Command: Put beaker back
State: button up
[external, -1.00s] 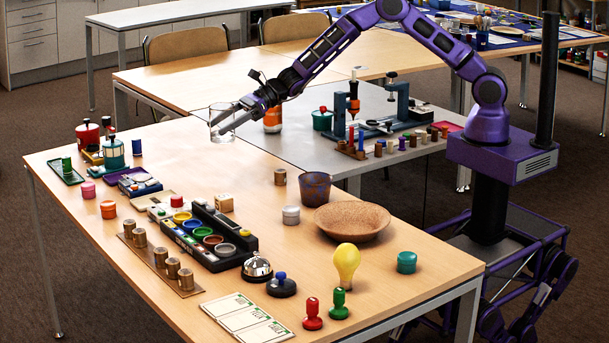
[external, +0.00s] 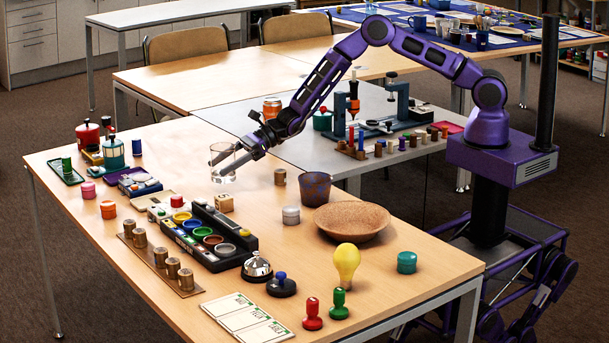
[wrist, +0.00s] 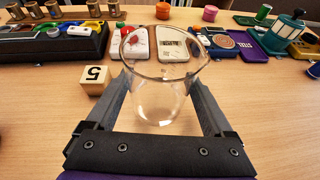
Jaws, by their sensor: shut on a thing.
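A clear glass beaker (external: 224,163) is held upright by my gripper (external: 228,162), over the far part of the wooden table. In the wrist view the beaker (wrist: 160,95) stands between the two fingers of my gripper (wrist: 160,95), its wide rim and spout at the top. The fingers are shut on its sides. The beaker looks empty. I cannot tell exactly how high its base is above the table.
A wooden number cube (wrist: 95,80) lies just left of the beaker in the wrist view. The paint pot tray (external: 210,237), a wooden bowl (external: 352,222) and a dark patterned cup (external: 315,188) stand nearer the front. Bare tabletop (external: 170,155) lies left of the beaker.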

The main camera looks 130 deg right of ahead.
aim_at(224, 177)
jog(key=shift+f, duration=1.75)
jog(key=shift+f+b, duration=0.1)
jog(key=shift+b, duration=0.2)
jog(key=shift+f, duration=0.15)
jog(key=o, duration=1.3)
jog(key=shift+r, duration=0.25)
jog(key=shift+s+r, duration=0.1)
jog(key=shift+s, duration=0.1)
jog(key=p+v, duration=0.1)
jog(key=v, duration=1)
jog(key=shift+s+a, duration=0.1)
jog(key=shift+s, duration=0.2)
